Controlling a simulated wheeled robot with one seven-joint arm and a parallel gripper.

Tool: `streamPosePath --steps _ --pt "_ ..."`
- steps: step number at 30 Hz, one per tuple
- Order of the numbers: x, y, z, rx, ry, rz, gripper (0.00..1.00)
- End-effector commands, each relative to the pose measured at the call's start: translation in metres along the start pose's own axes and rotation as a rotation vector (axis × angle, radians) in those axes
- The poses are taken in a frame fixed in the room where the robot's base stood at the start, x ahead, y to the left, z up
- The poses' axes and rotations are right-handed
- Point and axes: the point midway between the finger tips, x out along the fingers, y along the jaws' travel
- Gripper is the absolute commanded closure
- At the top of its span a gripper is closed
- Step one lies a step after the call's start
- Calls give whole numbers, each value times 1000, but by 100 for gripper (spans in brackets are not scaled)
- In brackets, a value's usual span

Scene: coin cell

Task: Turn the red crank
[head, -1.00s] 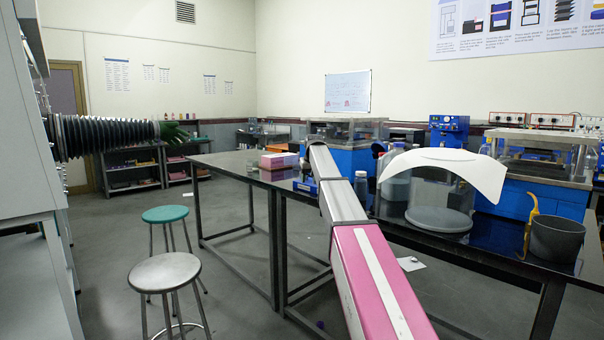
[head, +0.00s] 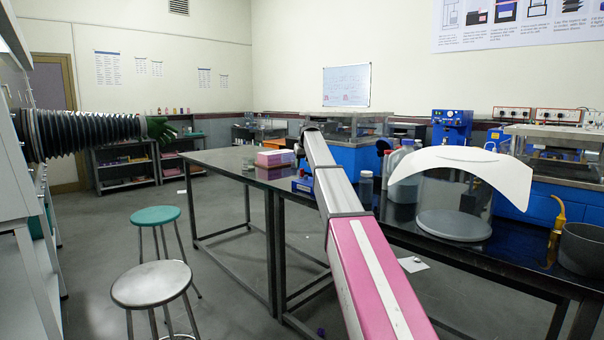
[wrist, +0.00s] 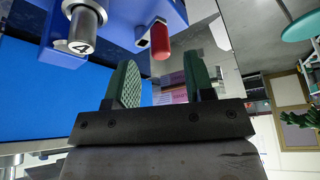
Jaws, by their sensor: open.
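The red crank handle (wrist: 161,41) shows at the top middle of the wrist view, on a blue device (wrist: 115,15) with a metal cylinder marked 4 (wrist: 82,32). My gripper (wrist: 157,78) is open, with its two green fingers apart and nothing between them. In the wrist view the handle appears just beyond the fingertips, between them across the picture. I cannot tell the exact depth, and no contact shows. In the head view my arm reaches away over the dark table (head: 225,164); the red crank and the fingers cannot be made out there.
A clear enclosure with a white curved top (head: 462,165) stands right of my arm. A dark bucket (head: 583,248) is at the far right. Pink boxes (head: 275,158) lie on the table. A grey stool (head: 150,284) and a green stool (head: 155,215) stand left, with open floor around.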

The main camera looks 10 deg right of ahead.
Motion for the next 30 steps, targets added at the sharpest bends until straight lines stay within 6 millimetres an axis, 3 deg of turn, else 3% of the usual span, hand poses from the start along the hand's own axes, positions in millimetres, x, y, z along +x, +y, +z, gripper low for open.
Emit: streamPosePath --steps 3,9,22,26,27,30 --pt "21 0 -1 0 0 0 52" --pt "44 0 0 0 0 0 52" --pt "52 0 0 0 1 0 52" --pt "52 0 0 0 1 0 94" --pt "52 0 0 0 1 0 100" --pt "52 0 0 0 1 0 100"
